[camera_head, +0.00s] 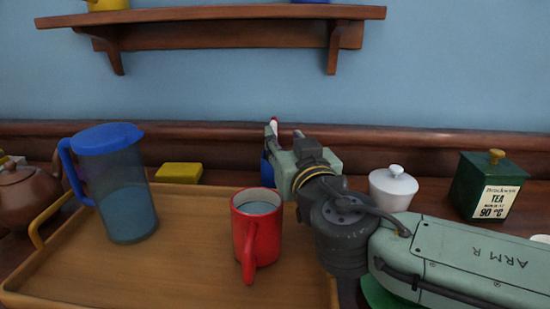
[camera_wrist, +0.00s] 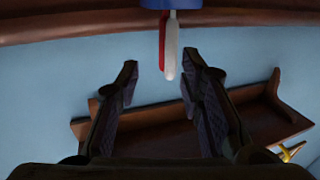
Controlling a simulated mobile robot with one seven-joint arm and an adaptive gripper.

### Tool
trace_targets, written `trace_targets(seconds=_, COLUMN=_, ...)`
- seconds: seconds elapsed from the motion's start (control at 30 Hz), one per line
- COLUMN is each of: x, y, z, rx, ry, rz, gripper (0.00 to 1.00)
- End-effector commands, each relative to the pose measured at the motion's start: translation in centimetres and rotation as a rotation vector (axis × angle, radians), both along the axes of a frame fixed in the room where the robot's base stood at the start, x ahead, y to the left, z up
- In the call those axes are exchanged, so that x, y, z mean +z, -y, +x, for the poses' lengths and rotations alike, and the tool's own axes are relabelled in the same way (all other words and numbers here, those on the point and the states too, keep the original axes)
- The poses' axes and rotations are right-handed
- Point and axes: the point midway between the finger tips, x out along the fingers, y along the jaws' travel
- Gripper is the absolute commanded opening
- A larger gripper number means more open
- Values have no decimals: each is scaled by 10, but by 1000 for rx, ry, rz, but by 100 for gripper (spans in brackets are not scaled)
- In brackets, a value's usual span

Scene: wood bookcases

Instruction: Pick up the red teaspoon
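In the wrist view a red teaspoon (camera_wrist: 162,42) sticks out of a blue holder (camera_wrist: 168,4) at the top edge. A pale spoon-like thing (camera_wrist: 172,50) stands beside it and partly covers it. My gripper (camera_wrist: 160,67) is open, with one finger on each side of the line of these two; nothing is between the fingers' pads. In the head view my gripper (camera_head: 284,134) is behind the red mug, and the blue holder (camera_head: 266,172) is mostly hidden behind it. A small red and white tip (camera_head: 274,123) shows by the left finger.
A red mug (camera_head: 257,235) and a blue-lidded jug (camera_head: 124,190) stand on a wooden tray (camera_head: 170,270). A white lidded bowl (camera_head: 393,190) and green tea tin (camera_head: 480,190) are at right. A yellow block (camera_head: 180,172) is behind the tray. A shelf (camera_head: 220,14) hangs above.

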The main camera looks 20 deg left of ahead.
Motion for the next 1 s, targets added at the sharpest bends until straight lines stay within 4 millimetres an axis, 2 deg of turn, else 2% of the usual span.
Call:
trace_targets(seconds=0.03, x=9, y=-5, z=1, rx=10, ry=-9, rz=-5, gripper=35)
trace_targets(seconds=0.47, x=5, y=-17, z=17, rx=9, ry=-4, rz=-5, gripper=35)
trace_targets(seconds=0.63, x=8, y=-30, z=34, rx=11, ry=-4, rz=-6, gripper=35)
trace_targets(seconds=0.67, x=1, y=-32, z=38, rx=9, ry=-3, rz=-8, gripper=35)
trace_targets(seconds=0.8, x=0, y=-40, z=51, rx=8, ry=-1, rz=-8, gripper=35)
trace_targets(seconds=1.0, x=1, y=-42, z=54, rx=8, ry=-3, rz=-4, gripper=35)
